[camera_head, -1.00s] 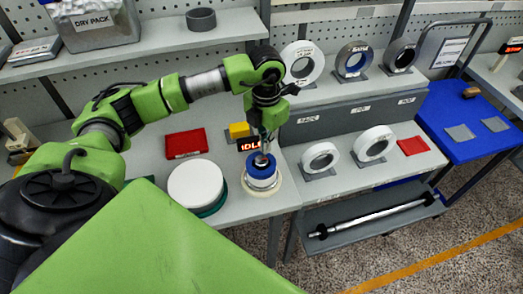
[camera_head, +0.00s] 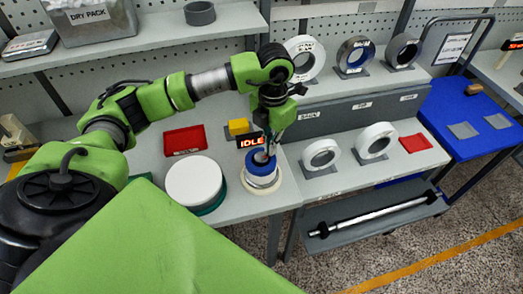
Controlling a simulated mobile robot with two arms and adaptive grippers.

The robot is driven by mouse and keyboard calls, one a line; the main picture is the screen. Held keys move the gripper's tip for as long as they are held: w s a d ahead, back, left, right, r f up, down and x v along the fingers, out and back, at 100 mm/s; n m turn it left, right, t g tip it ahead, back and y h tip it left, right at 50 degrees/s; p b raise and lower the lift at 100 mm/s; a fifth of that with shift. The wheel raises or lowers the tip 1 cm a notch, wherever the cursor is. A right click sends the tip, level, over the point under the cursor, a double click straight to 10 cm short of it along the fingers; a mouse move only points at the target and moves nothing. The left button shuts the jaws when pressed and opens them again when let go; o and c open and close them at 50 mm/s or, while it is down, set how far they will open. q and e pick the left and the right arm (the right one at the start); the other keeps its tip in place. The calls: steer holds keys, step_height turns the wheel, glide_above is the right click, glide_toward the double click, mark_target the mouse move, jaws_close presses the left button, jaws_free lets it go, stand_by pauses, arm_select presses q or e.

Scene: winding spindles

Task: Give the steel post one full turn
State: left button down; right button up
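The steel post (camera_head: 262,157) shows only as a small bit of metal at the top of a winding spindle (camera_head: 262,171). The spindle has a blue upper ring, a paler body below and a cream round base on the table. My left gripper (camera_head: 268,150) points down at the top of the post from above. Its fingers are small and dark here, and they cover most of the post, so I cannot tell whether they are closed on it. My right gripper is not in view.
A white disc (camera_head: 194,182) on a green base lies left of the spindle. Rolls (camera_head: 321,154) stand on the right. A steel bar (camera_head: 375,216) lies on the lower shelf.

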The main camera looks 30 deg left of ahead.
arm_select(q)
steer(key=shift+s+d, duration=0.15)
steer(key=shift+d, duration=0.2)
steer(key=shift+w+d+b, duration=0.2)
steer(key=shift+w+b, duration=0.1)
steer(key=shift+b, duration=0.2)
steer(key=shift+w+r+p, duration=0.1)
steer(key=shift+r+p, duration=0.2)
steer(key=shift+r, duration=0.1)
step_height(320, 180, up, 5)
steer(key=p, duration=0.3)
steer(key=shift+r, duration=0.2)
